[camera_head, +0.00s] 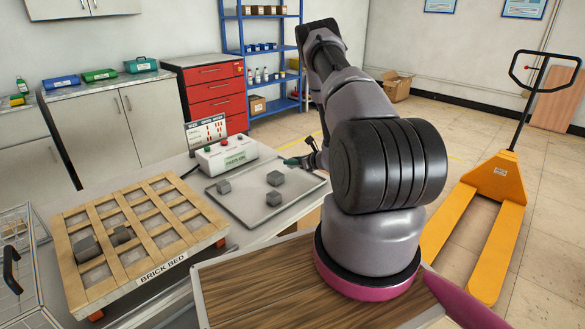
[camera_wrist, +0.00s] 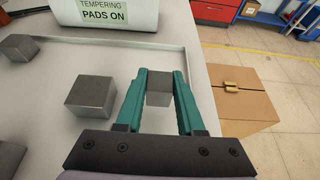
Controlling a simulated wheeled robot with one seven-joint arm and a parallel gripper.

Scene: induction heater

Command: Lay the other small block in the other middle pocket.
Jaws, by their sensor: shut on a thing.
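My gripper (camera_wrist: 159,85) is shut on a small grey block (camera_wrist: 159,90), which sits between its teal fingertips. In the head view my gripper (camera_head: 296,161) is over the far right part of the metal tray (camera_head: 245,218); the held block is not clear there. The brick bed (camera_head: 150,268), a wooden lattice of pockets, stands at the left. A larger grey block (camera_head: 86,248) and a smaller one (camera_head: 121,235) sit in it on the near left side. Its other visible pockets look empty.
Three grey blocks (camera_head: 224,187) (camera_head: 275,178) (camera_head: 275,198) stand on the tray. A control box (camera_head: 226,153) reading "PADS ON" stands behind the tray. A wire basket (camera_head: 18,265) is left of the bed. A cardboard box (camera_wrist: 243,98) is on the floor beyond the table.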

